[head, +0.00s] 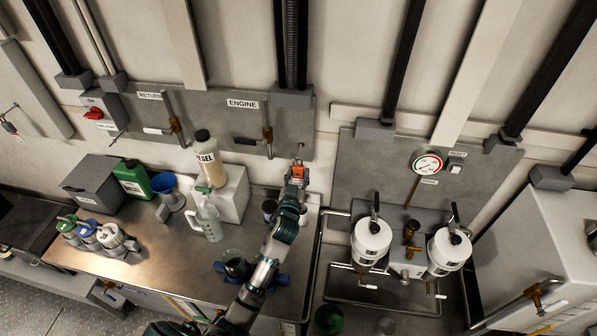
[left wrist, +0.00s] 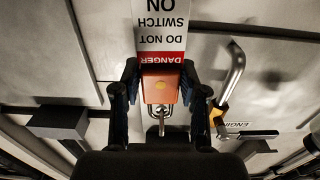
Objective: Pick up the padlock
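The padlock (head: 298,172) has an orange-red body and hangs at the wall panel, below a small hook. In the left wrist view, which looks upside down, the padlock (left wrist: 160,87) sits between the fingers of my left gripper (left wrist: 160,80). Its metal shackle (left wrist: 160,118) points down in that picture. The fingers press close on both sides of the body with no clear gap. A white and red danger tag (left wrist: 160,30) lies in line with the padlock. My left gripper (head: 297,180) also shows in the head view. My right gripper is not in view.
A steel bench (head: 140,240) below holds a diesel bottle (head: 206,160), a clear jug (head: 208,222), a green can (head: 132,180) and several jars. Handled valves (head: 268,142) stick out left of the padlock. Two white filter housings (head: 372,240) stand to the right.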

